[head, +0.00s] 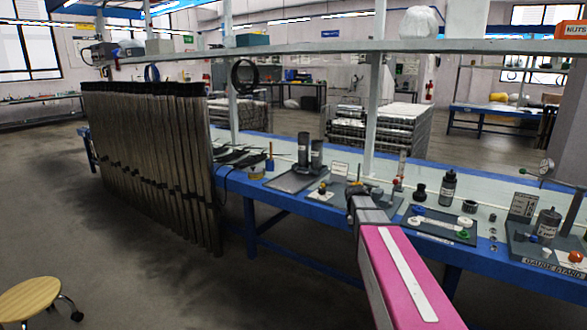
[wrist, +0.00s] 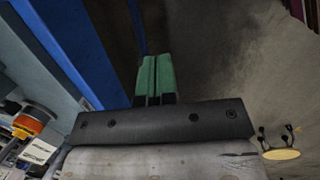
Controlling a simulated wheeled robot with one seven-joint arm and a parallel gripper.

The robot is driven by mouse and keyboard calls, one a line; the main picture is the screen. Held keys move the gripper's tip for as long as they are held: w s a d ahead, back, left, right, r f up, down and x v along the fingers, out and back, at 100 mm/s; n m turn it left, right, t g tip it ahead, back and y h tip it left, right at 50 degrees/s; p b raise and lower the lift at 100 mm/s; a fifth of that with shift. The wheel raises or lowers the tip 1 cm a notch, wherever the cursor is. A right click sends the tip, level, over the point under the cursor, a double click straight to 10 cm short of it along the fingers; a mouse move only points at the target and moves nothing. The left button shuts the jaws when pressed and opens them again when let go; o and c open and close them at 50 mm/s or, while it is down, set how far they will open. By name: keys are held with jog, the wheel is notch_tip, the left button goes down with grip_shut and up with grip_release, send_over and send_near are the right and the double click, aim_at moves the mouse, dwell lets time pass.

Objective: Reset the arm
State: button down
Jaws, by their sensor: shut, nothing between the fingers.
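My gripper (wrist: 154,78) shows in the wrist view as two green fingers pressed together, with nothing between them. The fingers point over the grey floor, just past the blue edge of the workbench (wrist: 62,50). In the head view my pink arm link reaches forward over the front edge of the workbench (head: 318,211). The fingers cannot be made out clearly there.
A row of long dark tubes (head: 150,150) hangs at the bench's left. Trays (head: 436,226) with small parts, a dark bottle (head: 448,188) and a gauge stand (head: 545,240) line the bench. A shelf (head: 300,48) runs above. A round stool (head: 28,300) stands on open floor.

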jog(key=s+a+f+m, duration=0.2)
jog(key=s+f+m, duration=0.1)
jog(key=s, duration=0.4)
jog(key=s+a+f+m+y, duration=0.1)
jog(key=s+a+f+m, duration=0.2)
jog(key=s, duration=0.4)
jog(key=s+a+f+m+g+y, duration=0.1)
jog(key=s+a+f+m, duration=0.2)
jog(key=s+m, duration=0.2)
jog(key=s, duration=0.3)
jog(key=shift+f+m, duration=0.3)
